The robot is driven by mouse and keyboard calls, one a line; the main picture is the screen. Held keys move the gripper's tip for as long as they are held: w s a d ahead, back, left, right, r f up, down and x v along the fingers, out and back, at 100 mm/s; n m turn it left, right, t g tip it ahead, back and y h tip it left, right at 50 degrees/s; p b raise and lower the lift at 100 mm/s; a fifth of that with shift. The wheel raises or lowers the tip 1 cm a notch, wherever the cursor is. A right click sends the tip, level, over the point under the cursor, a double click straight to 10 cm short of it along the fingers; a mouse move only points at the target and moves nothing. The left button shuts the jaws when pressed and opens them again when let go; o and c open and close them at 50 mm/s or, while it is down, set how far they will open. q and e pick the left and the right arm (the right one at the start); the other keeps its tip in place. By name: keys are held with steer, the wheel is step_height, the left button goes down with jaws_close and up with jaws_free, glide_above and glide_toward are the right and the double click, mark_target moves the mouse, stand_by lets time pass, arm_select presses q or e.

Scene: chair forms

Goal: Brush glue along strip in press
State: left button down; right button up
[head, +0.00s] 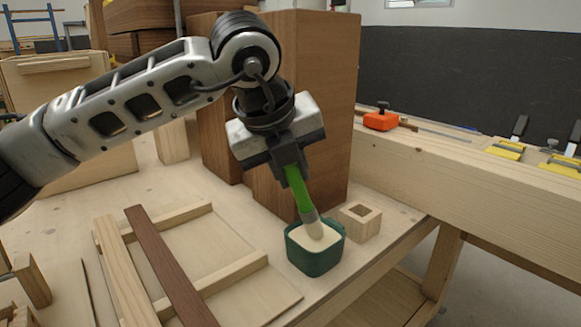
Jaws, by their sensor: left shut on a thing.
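My left gripper (290,163) is shut on the green handle of a brush (302,194) and points down. The brush's pale bristles are at the glue in a small dark green pot (316,260), which stands on the workbench. How deep the bristles reach is hard to tell. A dark brown wood strip (168,262) lies across a light wooden frame (222,247) at the left front, beside a paler strip (123,270). I cannot tell whether this frame is the press. My right gripper is not in view.
A square wooden block with a hole (360,222) stands close to the pot's right. Tall brown wood blocks (308,110) rise behind the pot. At right, a thick beam (450,170) carries an orange tool (381,120) and yellow clamps (505,149).

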arm_select(q)
steer(key=shift+r+p, duration=1.4)
steer(key=shift+r, duration=2)
steer(key=shift+w, duration=0.1)
